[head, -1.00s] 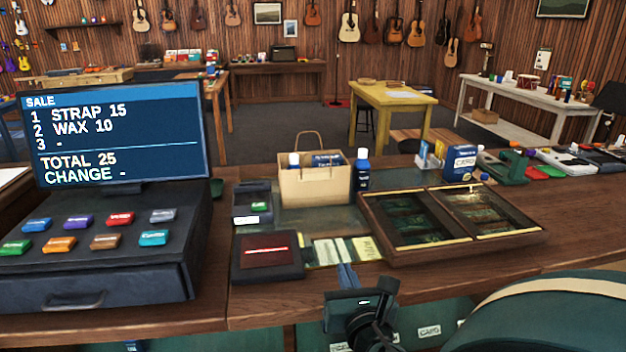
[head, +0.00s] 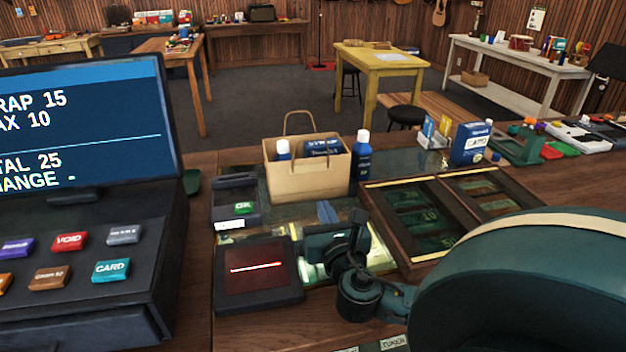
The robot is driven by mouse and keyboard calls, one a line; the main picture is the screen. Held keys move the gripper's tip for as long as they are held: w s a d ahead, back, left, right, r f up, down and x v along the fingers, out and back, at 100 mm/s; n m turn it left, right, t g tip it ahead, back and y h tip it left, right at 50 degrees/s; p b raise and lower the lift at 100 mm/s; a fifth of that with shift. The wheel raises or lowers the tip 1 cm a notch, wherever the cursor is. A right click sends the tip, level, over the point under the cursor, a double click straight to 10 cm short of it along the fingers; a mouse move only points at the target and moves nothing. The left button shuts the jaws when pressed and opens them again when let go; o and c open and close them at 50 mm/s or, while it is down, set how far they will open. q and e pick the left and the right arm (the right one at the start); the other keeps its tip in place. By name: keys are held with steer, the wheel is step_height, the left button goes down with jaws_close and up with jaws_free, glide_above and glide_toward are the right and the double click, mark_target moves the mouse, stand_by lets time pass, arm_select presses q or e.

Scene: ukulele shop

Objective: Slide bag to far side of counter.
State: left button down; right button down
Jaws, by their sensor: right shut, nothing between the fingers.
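A tan paper bag (head: 308,178) with a looped handle stands upright on the wooden counter (head: 240,322), on a dark mat. A white-capped bottle and a blue box show inside its top. My right gripper (head: 327,212) is shut and empty, its blue fingertips pointing at the near face of the bag, a little in front of it. I cannot tell whether the tips touch the bag or the mat. My left gripper is out of view.
A blue bottle (head: 361,157) stands right beside the bag. A card terminal (head: 235,203) is at its left, a wooden cash tray (head: 402,262) at right. The register (head: 90,245) fills the left. A blue box (head: 470,143) stands farther right.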

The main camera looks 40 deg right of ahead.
mark_target(311, 176)
steer(key=p+x, duration=0.1)
steer(key=x, duration=0.9)
steer(key=shift+w+f, duration=0.1)
steer(key=shift+w, duration=0.05)
